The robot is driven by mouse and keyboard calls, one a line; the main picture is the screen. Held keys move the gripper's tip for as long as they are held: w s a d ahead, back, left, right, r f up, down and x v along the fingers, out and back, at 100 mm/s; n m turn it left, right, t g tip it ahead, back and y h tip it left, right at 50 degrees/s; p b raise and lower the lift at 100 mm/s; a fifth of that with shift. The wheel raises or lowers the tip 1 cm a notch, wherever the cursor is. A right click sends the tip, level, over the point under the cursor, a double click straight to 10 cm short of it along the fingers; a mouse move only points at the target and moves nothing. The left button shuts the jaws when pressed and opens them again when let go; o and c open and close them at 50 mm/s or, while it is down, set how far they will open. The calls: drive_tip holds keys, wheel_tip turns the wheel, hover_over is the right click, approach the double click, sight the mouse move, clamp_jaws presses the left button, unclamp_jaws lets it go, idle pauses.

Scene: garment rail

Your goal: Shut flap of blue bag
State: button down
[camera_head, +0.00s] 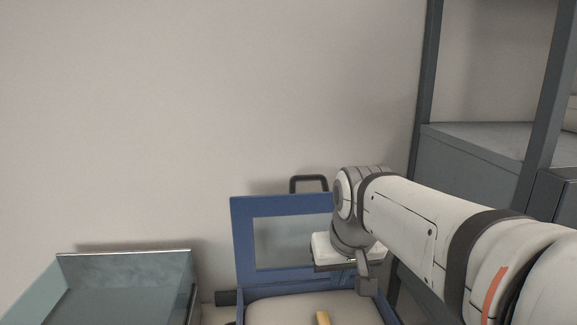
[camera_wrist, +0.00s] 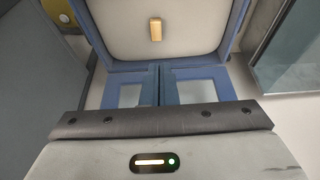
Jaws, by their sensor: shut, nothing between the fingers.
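The blue bag (camera_head: 240,270) is at the bottom centre of the head view. Its blue-framed flap (camera_head: 240,228) stands raised, with a pale window in it and a dark handle (camera_head: 309,178) behind its top edge. The cream part of the bag (camera_head: 275,309) lies in front, bearing a small wooden toggle (camera_head: 322,318). In the wrist view the toggle (camera_wrist: 155,29) and the blue frame with two windows (camera_wrist: 165,85) show. My gripper (camera_head: 368,284) is shut and empty, pointing down at the flap's right side, covering part of it. I cannot tell whether it touches.
A pale teal open tray (camera_head: 190,290) stands at the lower left. A dark grey rack with a shelf (camera_head: 470,142) stands at the right, close behind my arm. A plain wall is behind. The air above the bag and tray is free.

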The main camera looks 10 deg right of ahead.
drive_tip(key=w+r+t+p, duration=0.1)
drive_tip(key=w+r, duration=0.8)
drive_tip(key=w, duration=0.5)
drive_tip(key=w+r+t+p, duration=0.1)
drive_tip(key=w+r, duration=0.9)
drive_tip(key=w, duration=0.4)
drive_tip(key=p+x, duration=0.1)
drive_tip(key=x, duration=0.8)
drive_tip(key=shift+w+d+f, duration=0.15)
drive_tip(key=shift+w+f, duration=0.05)
drive_tip(key=shift+f, duration=0.1)
drive_tip(key=s, duration=0.2)
drive_tip(key=s+f, duration=0.1)
drive_tip(key=shift+s, duration=0.4)
